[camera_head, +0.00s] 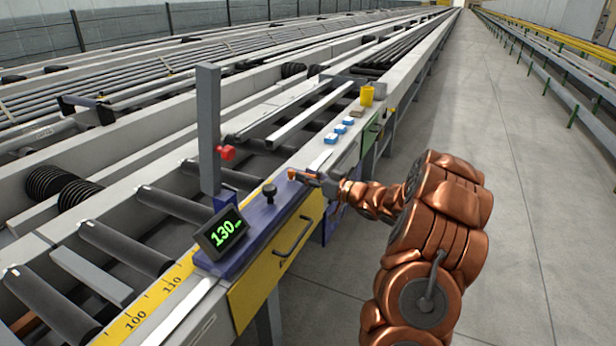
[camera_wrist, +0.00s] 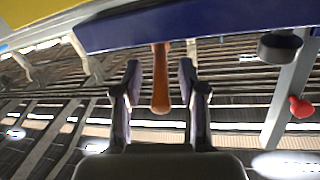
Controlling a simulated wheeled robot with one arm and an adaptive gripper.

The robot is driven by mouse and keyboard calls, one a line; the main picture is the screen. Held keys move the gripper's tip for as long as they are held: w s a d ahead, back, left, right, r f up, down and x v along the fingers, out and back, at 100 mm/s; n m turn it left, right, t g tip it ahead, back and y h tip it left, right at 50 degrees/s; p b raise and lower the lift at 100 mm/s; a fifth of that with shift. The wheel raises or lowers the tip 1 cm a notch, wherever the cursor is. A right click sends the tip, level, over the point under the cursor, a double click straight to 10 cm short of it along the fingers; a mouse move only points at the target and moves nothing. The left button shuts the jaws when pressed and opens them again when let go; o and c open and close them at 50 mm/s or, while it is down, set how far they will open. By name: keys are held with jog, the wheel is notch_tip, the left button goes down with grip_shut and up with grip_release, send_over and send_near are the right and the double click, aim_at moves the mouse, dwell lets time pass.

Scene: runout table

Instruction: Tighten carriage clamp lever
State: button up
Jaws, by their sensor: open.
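The clamp lever is an orange handle (camera_wrist: 160,80) in the wrist view, running from the edge of the blue carriage (camera_wrist: 200,24) down between my open fingers. My gripper (camera_wrist: 160,68) has one finger on each side of the lever, with a visible gap on both sides. In the head view, the blue carriage (camera_head: 258,226) sits on the near rail, and my gripper (camera_head: 322,180) is at its far end. The lever is small there, partly hidden by my gripper. A black knob (camera_head: 269,190) stands on the carriage.
The carriage carries a display (camera_head: 222,232) reading 130 and a grey post (camera_head: 209,130) with a red knob (camera_head: 226,153). A yellow scale (camera_head: 150,300) runs along the rail. Blue blocks (camera_head: 340,129) and a yellow cup (camera_head: 366,95) lie farther along. The floor at right is clear.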

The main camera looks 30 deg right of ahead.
grip_shut()
dwell(0.3)
dwell(0.4)
